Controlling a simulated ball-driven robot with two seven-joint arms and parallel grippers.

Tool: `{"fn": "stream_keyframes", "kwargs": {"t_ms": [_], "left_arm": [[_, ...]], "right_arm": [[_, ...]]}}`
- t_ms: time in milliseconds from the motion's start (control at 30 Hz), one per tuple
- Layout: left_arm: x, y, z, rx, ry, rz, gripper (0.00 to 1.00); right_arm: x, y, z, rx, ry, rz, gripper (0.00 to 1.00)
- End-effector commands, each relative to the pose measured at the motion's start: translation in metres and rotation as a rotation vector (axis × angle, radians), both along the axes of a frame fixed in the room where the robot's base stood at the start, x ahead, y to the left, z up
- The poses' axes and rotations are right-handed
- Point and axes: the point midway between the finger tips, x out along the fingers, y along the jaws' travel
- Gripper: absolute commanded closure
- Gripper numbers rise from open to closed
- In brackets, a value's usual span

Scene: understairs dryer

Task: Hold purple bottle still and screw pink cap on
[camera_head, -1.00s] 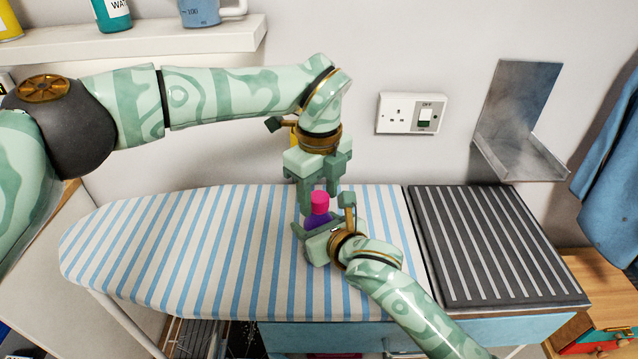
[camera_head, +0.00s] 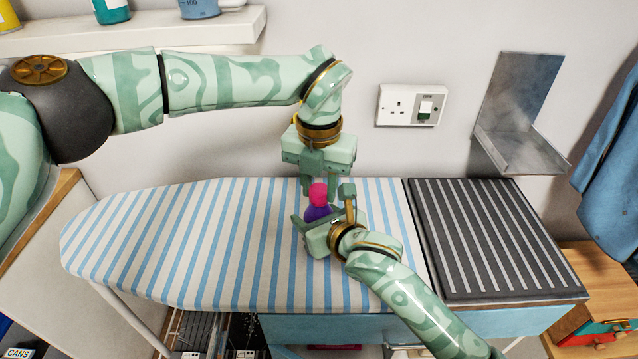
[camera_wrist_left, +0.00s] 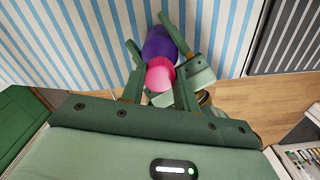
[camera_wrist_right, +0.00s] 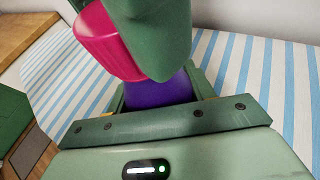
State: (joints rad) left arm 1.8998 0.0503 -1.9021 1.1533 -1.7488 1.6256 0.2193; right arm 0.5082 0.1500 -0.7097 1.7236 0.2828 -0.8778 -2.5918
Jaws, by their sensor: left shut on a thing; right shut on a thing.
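The purple bottle (camera_head: 314,213) stands above the striped board, between the jaws of my right gripper (camera_head: 323,211), which is shut on it. The bottle also shows in the left wrist view (camera_wrist_left: 159,44). The pink cap (camera_head: 318,194) is at the bottle's top and shows in both wrist views (camera_wrist_left: 160,76) (camera_wrist_right: 105,42). My left gripper (camera_head: 319,187) reaches down from above and is shut on the cap. In the right wrist view a left finger hides part of the cap, which looks slightly tilted there. I cannot tell how far the cap is threaded.
The blue-and-white striped ironing board (camera_head: 190,240) is clear around the grippers. A dark ribbed mat (camera_head: 490,240) lies to the right. A wall socket (camera_head: 410,105) and a metal bracket (camera_head: 520,115) are behind. A shelf (camera_head: 130,38) with containers is at upper left.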

Motion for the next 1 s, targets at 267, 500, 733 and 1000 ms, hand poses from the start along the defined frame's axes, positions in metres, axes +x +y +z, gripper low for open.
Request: {"fn": "stream_keyframes", "kwargs": {"t_ms": [267, 500, 733, 1000], "left_arm": [[0.0002, -0.0002, -0.0002, 0.001, -0.003, -0.826, 0.97], [0.0002, -0.0001, -0.0003, 0.000, -0.003, -1.003, 0.97], [0.0000, 0.0000, -0.0005, 0.001, -0.002, -1.001, 0.48], [0.0004, 0.0001, 0.0070, 0.001, -0.003, -1.001, 0.48]], "right_arm": [[-0.0004, 0.0001, -0.0010, -0.003, 0.001, 0.001, 1.00], [-0.0004, 0.0001, -0.0010, -0.003, 0.001, 0.001, 1.00], [-0.0004, 0.0000, -0.0010, -0.002, 0.001, 0.000, 1.00], [-0.0003, 0.0000, -0.0011, -0.002, 0.001, 0.000, 1.00]]}}
